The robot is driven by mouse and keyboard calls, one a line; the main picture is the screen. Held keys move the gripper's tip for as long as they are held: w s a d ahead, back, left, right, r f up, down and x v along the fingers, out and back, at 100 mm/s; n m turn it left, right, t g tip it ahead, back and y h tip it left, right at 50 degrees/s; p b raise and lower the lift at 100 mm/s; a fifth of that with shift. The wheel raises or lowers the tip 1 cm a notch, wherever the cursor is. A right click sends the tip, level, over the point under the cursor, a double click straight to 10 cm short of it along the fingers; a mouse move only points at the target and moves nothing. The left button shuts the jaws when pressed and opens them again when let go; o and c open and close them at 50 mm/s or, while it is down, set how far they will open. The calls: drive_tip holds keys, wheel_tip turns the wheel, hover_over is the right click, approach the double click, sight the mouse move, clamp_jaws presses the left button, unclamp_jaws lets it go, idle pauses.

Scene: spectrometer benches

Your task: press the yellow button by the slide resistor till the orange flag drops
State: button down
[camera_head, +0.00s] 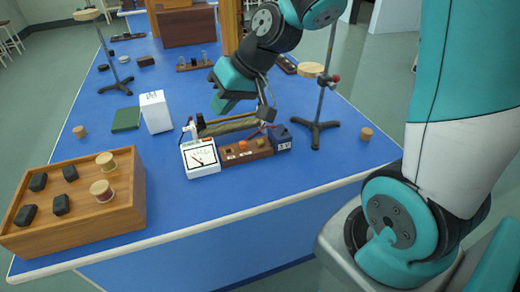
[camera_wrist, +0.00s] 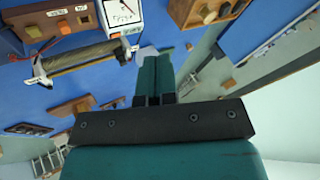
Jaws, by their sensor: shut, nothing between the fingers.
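The slide resistor (camera_head: 229,126), a long ribbed tube, lies behind a low brown board (camera_head: 236,158). It also shows in the wrist view (camera_wrist: 84,58). On the board, a yellowish button (camera_head: 262,142) sits toward the right end, with an orange piece (camera_head: 243,146) in the middle. In the wrist view they appear as a yellowish button (camera_wrist: 34,31) and an orange piece (camera_wrist: 65,27). I cannot tell whether the orange piece is the flag. My gripper (camera_head: 221,106) is above and behind the resistor, apart from the board. Its teal fingers (camera_wrist: 163,62) are shut and empty.
A white meter (camera_head: 200,158) stands left of the board and a dark blue block (camera_head: 280,138) at its right. A stand (camera_head: 317,126) rises further right. A white box (camera_head: 155,112) and a wooden tray (camera_head: 80,227) are to the left. The blue table is clear in front.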

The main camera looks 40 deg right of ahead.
drive_tip(key=w+d+f+m+t+b, duration=0.2)
drive_tip(key=w+d+f+m, duration=0.1)
drive_tip(key=w+d+f, duration=0.4)
drive_tip(key=m+t+h+b, duration=0.1)
drive_tip(key=m+t+h, duration=0.1)
drive_tip(key=m, duration=0.1)
hover_over(262, 141)
wheel_tip(262, 141, down, 4)
drive_tip(key=shift+d+f, duration=0.1)
drive_tip(key=shift+f, duration=0.1)
wheel_tip(262, 141, down, 9)
drive_tip(key=b, duration=0.7)
drive_tip(key=shift+r, duration=0.1)
idle(0.8)
drive_tip(key=shift+f+b, duration=0.4)
drive_tip(key=shift+b, duration=0.05)
